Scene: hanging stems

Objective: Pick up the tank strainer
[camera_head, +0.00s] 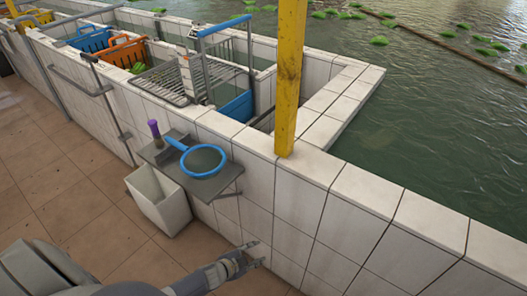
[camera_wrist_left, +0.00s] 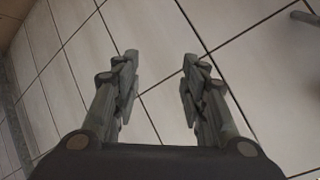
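The tank strainer (camera_head: 203,161) has a round blue rim with a mesh and a blue handle pointing to the upper left. It lies on a small grey shelf (camera_head: 222,185) fixed to the tiled wall. My left gripper (camera_head: 256,257) is low in front of the wall, below and to the right of the shelf, apart from the strainer. In the left wrist view the gripper (camera_wrist_left: 158,85) is open and empty, its fingers facing white tiles. The strainer does not show there. My right gripper is in neither view.
A purple-handled brush (camera_head: 155,133) stands at the shelf's left end. A white bin (camera_head: 158,198) is below the shelf. A yellow post (camera_head: 289,80) rises from the white tiled wall (camera_head: 345,190). Orange and blue crates (camera_head: 127,51) sit in the trough behind. The brown floor is clear.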

